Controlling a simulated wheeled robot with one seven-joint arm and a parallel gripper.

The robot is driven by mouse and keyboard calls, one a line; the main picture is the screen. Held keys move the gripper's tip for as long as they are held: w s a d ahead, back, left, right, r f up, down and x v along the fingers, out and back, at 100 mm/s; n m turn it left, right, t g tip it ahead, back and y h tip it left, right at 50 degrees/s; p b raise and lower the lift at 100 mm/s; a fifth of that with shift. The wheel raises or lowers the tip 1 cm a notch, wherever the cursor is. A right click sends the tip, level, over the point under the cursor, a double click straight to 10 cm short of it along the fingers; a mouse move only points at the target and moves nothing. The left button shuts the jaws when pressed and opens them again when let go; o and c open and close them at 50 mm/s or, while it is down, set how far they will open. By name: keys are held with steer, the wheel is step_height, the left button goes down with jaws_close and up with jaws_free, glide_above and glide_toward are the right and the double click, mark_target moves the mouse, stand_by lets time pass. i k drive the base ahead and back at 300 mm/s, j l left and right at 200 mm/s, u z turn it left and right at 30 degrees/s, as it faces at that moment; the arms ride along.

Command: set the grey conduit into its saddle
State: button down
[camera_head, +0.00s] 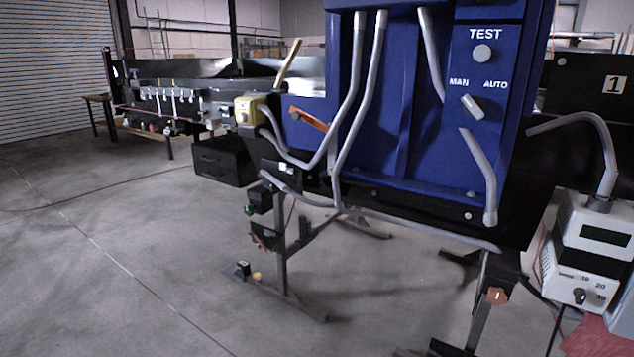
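Several grey conduits show, and I cannot tell which one the task means. Two long grey conduits (353,75) run down the left of the blue panel (407,100) and bend off to the lower left. A short grey conduit (432,50) shows at the panel's top. Another grey conduit (481,170) slants down its right side to a blunt lower end. A curved grey conduit (597,125) rises from the white box at right. A long grey conduit (430,229) runs under the panel. I cannot make out a saddle for certain. My gripper is not in view.
A white box (580,272) with a dark display and a dial stands at the right. A yellow box (249,111) and an orange lever (308,119) sit left of the panel. Dark support legs (279,250) stand below. Open concrete floor (110,250) lies at left.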

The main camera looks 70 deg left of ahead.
mark_target(281, 185)
steer(key=k+j+u, duration=0.15)
steer(key=k+u, duration=0.3)
steer(key=k, duration=0.15)
steer(key=j+u, duration=0.15)
steer(key=u, duration=1.75)
steer(key=i+j, duration=0.2)
steer(key=i, duration=0.35)
steer(key=i+j+u, duration=0.15)
steer(key=i, duration=0.4)
steer(key=i+j, duration=0.25)
steer(key=i, duration=0.3)
steer(key=i+j+u, duration=0.1)
steer(key=i, duration=0.45)
